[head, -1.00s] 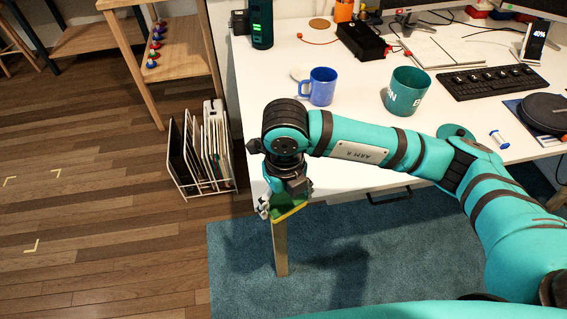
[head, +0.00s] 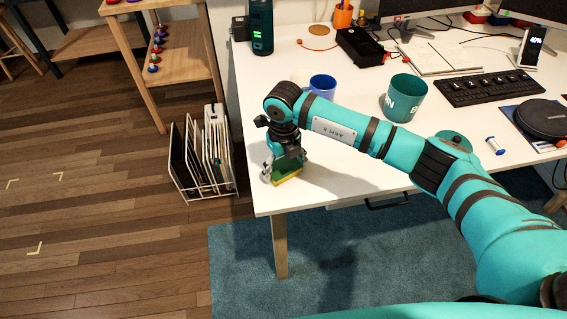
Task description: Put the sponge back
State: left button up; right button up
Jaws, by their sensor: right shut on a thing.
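My right gripper (head: 285,165) is shut on the sponge (head: 287,178), which is green on top with a yellow lower layer. The gripper points down and holds the sponge over the front left part of the white desk (head: 350,182). I cannot tell whether the sponge touches the desk surface. The wrist and forearm hide part of the desk behind them. My left gripper is not in view.
A blue mug (head: 322,86) stands just behind my right arm, partly hidden by it. A larger teal mug (head: 404,98) stands to its right. A keyboard (head: 490,87) lies further right. A white file rack (head: 205,155) stands on the floor left of the desk.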

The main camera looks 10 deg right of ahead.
aim_at(284, 166)
jog(key=shift+f, duration=0.2)
jog(key=o, duration=1.1)
jog(key=shift+r, duration=0.1)
jog(key=shift+c, duration=0.2)
jog(key=shift+r, duration=0.55)
notch_tip(284, 166, up, 11)
jog(key=b, duration=0.1)
jog(key=shift+r, duration=0.1)
